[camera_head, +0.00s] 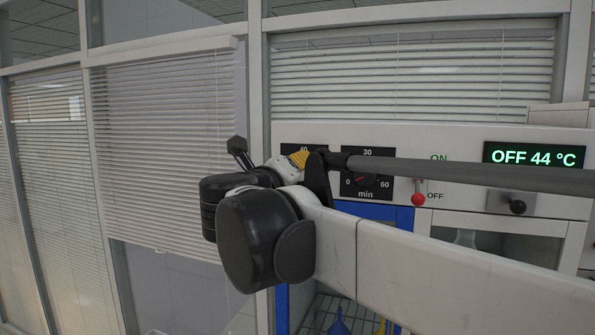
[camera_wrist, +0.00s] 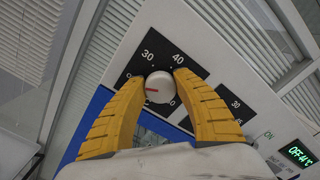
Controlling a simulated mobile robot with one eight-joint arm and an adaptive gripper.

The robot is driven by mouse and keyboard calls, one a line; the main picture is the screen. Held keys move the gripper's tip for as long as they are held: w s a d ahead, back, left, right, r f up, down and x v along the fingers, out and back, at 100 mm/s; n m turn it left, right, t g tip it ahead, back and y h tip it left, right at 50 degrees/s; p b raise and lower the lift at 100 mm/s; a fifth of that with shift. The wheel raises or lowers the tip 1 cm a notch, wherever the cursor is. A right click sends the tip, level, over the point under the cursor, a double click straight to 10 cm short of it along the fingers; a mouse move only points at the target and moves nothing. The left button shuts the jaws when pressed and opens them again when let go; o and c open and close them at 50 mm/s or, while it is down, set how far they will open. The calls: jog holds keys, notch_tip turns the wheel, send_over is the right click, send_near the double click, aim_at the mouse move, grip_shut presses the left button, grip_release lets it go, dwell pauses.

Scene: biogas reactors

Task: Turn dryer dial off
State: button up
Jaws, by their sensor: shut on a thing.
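The dryer's white panel (camera_head: 460,145) shows in the head view. In the wrist view a round white dial (camera_wrist: 163,90) with a red mark sits on a black plate marked 30 and 40. The red mark points left in that picture. My gripper (camera_wrist: 158,80) has its two yellow fingers on opposite sides of the dial and is shut on it. In the head view my gripper (camera_head: 299,158) covers the dial, and only part of its plate and the 40 show. The display (camera_head: 535,155) reads OFF 44 °C.
A min timer dial (camera_head: 362,181) is just right of my gripper. A red-tipped lever (camera_head: 418,199) points down by OFF, and a black knob (camera_head: 517,207) sits under the display. Blinds (camera_head: 165,150) and glass partitions stand behind and left. Below is a wire rack (camera_head: 355,315) with blue and yellow items.

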jog(key=shift+n, duration=0.6)
jog(key=o, duration=1.2)
jog(key=v, duration=1.2)
